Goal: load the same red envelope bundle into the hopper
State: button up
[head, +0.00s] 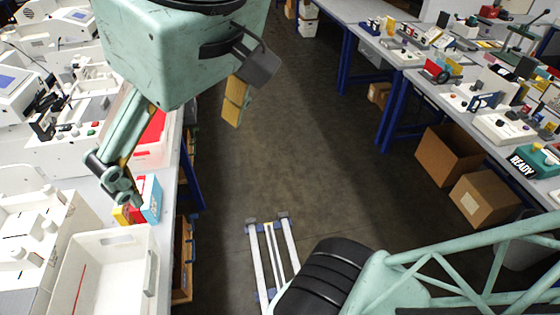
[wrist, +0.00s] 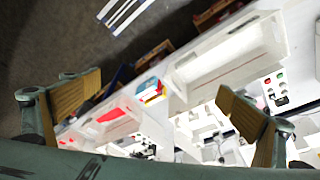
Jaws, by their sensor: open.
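Red material (head: 153,128), possibly the red envelopes, lies in a pale, see-through-walled bin (head: 148,158) on the left bench, partly hidden behind my gripper. The red material also shows in the wrist view (wrist: 112,115), left of centre. My gripper (head: 180,150) is wide open over the bench edge. In the wrist view my gripper (wrist: 165,92) has its two tan-padded fingers far apart with nothing between them. The bin and bench lie beyond the fingers. I cannot tell which part of the white machines is the hopper.
A white tray (head: 152,240) stands at the bench's front, with a thin red line inside. A blue, red and yellow box group (head: 147,200) sits between bin and tray. White machines (head: 60,155) crowd the left bench. The floor aisle (head: 285,140) is clear; a cluttered bench stands right.

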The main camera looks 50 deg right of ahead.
jog(key=shift+s+f, duration=0.35)
jog(key=shift+s, duration=0.3)
jog(key=shift+s+f, duration=0.35)
jog(key=shift+s, duration=0.25)
jog(key=shift+w, duration=0.15)
